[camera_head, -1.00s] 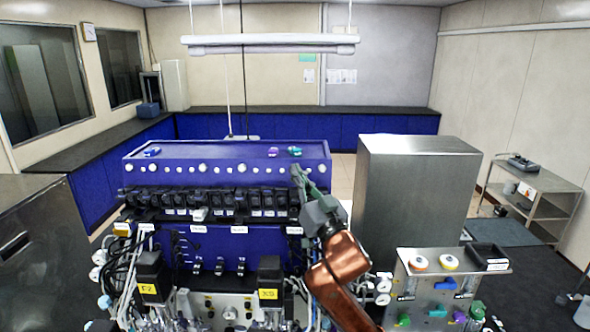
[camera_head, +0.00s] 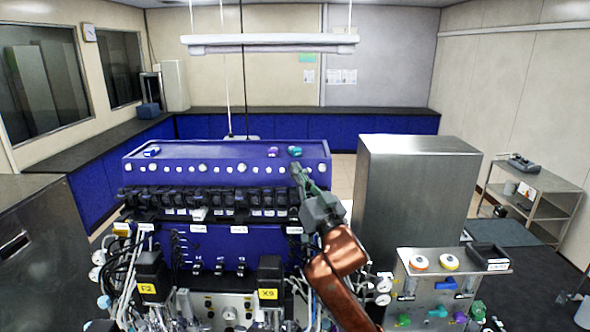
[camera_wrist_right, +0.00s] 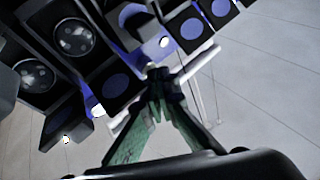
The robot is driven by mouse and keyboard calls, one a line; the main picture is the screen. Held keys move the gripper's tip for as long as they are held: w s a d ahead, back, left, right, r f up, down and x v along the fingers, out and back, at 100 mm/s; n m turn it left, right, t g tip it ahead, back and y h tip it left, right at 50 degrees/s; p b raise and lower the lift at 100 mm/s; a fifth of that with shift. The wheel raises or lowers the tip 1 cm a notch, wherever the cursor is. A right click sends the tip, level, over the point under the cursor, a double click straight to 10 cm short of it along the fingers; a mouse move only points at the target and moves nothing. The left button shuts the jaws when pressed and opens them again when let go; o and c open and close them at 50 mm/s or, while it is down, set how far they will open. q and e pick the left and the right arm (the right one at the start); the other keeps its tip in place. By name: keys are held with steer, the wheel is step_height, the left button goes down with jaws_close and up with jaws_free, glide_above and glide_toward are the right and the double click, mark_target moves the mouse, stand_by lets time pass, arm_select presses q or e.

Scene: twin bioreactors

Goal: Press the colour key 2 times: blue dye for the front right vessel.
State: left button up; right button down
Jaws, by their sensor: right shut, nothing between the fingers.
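My right gripper (camera_head: 299,172) is shut and empty. In the head view its fingertips are at the right end of the blue bioreactor console (camera_head: 230,157), close to the row of round white knobs and above the row of black pump heads (camera_head: 215,198). In the right wrist view the green fingers (camera_wrist_right: 158,80) meet at their tips close to black modules with blue round faces (camera_wrist_right: 120,82). I cannot tell whether the tips touch anything. The two vessels below are mostly hidden behind equipment, and I cannot make out the blue dye key. My left gripper is not in view.
A tall steel cabinet (camera_head: 415,195) stands right of the console. A steel panel (camera_head: 425,285) with orange and yellow round caps, a blue part and a black tray (camera_head: 488,256) is at the lower right. Tubes and cables crowd the console's left side.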

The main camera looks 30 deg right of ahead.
steer(key=shift+w+d+f, duration=0.1)
steer(key=shift+w+d, duration=0.1)
steer(key=shift+w, duration=0.1)
steer(key=shift+s+a+r+p, duration=0.35)
steer(key=shift+s+a+p, duration=0.25)
steer(key=shift+s, duration=0.25)
steer(key=shift+s+a+r, duration=0.1)
steer(key=shift+s+a, duration=0.25)
steer(key=shift+s, duration=0.25)
steer(key=s+a+r+p, duration=0.1)
steer(key=s+a+p, duration=0.2)
steer(key=s, duration=0.2)
steer(key=shift+r, duration=0.3)
stand_by(0.4)
